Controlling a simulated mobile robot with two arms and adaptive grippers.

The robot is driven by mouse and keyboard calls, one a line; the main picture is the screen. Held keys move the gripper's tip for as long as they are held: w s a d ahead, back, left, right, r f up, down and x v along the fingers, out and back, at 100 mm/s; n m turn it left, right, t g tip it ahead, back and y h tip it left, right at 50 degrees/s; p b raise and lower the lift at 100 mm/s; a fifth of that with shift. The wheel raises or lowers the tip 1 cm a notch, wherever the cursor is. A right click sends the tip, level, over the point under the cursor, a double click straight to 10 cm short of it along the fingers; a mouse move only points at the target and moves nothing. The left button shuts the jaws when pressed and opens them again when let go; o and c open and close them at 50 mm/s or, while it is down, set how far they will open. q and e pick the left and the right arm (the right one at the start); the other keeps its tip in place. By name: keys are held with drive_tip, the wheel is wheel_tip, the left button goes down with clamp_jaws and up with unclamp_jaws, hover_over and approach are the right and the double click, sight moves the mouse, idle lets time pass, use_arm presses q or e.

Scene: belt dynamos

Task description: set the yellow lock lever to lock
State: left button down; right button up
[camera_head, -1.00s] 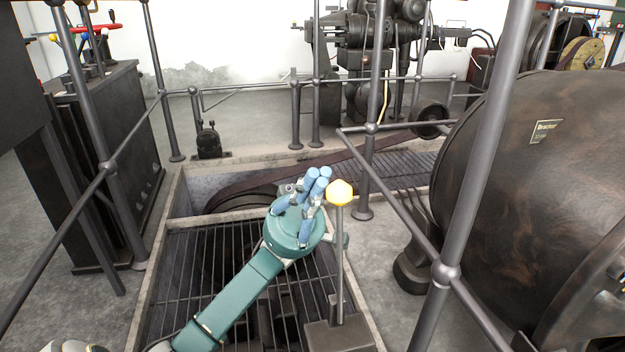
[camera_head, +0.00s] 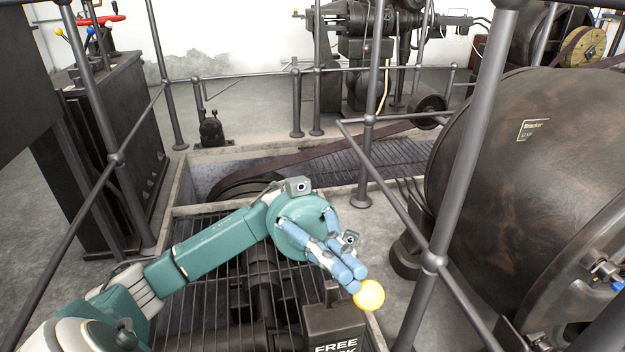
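The lock lever's yellow ball knob (camera_head: 369,296) is low, right of centre, in the head view. Its shaft is mostly hidden. The lever's dark base block (camera_head: 335,325) carries a white label; "FREE" is readable and the line below is partly cut off. My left gripper (camera_head: 350,277), teal with blue fingers, reaches in from the left. Two fingertips are at the knob's upper left edge, touching or nearly so. Whether they grip it cannot be told. A small grey and blue part at the right edge looks like my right gripper (camera_head: 607,274); its fingers are mostly out of view.
A floor pit with a grating (camera_head: 215,285) lies under my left arm. Grey railings (camera_head: 433,262) stand between the lever and a large dark dynamo (camera_head: 525,190) at right. A dark cabinet (camera_head: 115,150) stands at left. A belt (camera_head: 330,155) runs behind the pit.

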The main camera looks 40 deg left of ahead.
use_arm(q)
drive_tip(key=v, duration=1.2)
idle(0.5)
